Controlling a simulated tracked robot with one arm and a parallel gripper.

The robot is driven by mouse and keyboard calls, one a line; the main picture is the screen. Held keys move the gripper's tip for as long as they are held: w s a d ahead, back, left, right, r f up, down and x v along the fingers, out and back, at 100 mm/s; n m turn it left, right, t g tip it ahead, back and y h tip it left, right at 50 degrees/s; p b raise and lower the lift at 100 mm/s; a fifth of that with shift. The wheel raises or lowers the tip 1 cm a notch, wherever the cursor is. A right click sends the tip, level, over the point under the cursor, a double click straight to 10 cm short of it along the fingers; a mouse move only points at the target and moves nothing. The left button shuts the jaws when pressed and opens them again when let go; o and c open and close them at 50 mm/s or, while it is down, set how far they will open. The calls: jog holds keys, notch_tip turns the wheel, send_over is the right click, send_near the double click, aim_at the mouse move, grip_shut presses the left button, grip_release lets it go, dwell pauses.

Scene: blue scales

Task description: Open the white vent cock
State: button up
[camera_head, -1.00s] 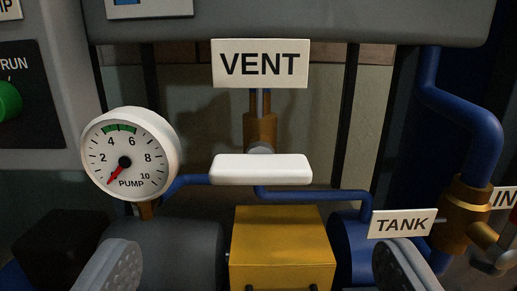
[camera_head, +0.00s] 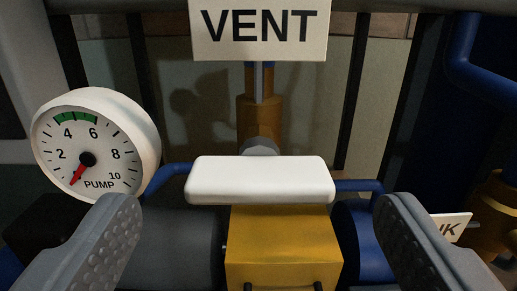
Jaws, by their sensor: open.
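The white vent cock handle (camera_head: 260,180) is a rounded white bar lying horizontally in the middle of the view. It sits in front of a brass valve body (camera_head: 260,118), below the VENT sign (camera_head: 259,30). My gripper (camera_head: 258,210) is open, with one grey padded finger at the lower left and the other at the lower right. The handle lies between and beyond the fingertips in the picture, and I see no contact. The gap between the fingers is empty.
The PUMP gauge (camera_head: 95,145) stands close to the left finger, its needle low. A yellow block (camera_head: 282,250) is below the handle. Blue pipes run on both sides. A partly hidden tank sign (camera_head: 450,228) is behind the right finger.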

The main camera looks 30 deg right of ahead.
aim_at(253, 193)
jog(key=shift+w+d+r+p, duration=0.25)
jog(key=shift+w+d+p, duration=0.05)
jog(key=shift+w+d, duration=0.15)
jog(key=shift+w+d+f, duration=0.2)
jog(key=shift+w+d, duration=0.1)
jog(key=shift+w, duration=0.15)
jog(key=p, duration=0.2)
jog(key=w+p, duration=0.1)
jog(key=shift+w+d+r+p, duration=0.2)
jog(key=shift+d+r+p, duration=0.15)
jog(key=shift+d, duration=0.05)
jog(key=shift+w+d+f+p, duration=0.25)
jog(key=shift+w+f+p, duration=0.2)
jog(key=shift+p, duration=0.55)
jog(key=shift+c, duration=0.3)
jog(key=c, duration=0.9)
jog(key=shift+w+a, duration=0.1)
jog(key=shift+a, duration=0.05)
jog(key=shift+c, duration=0.2)
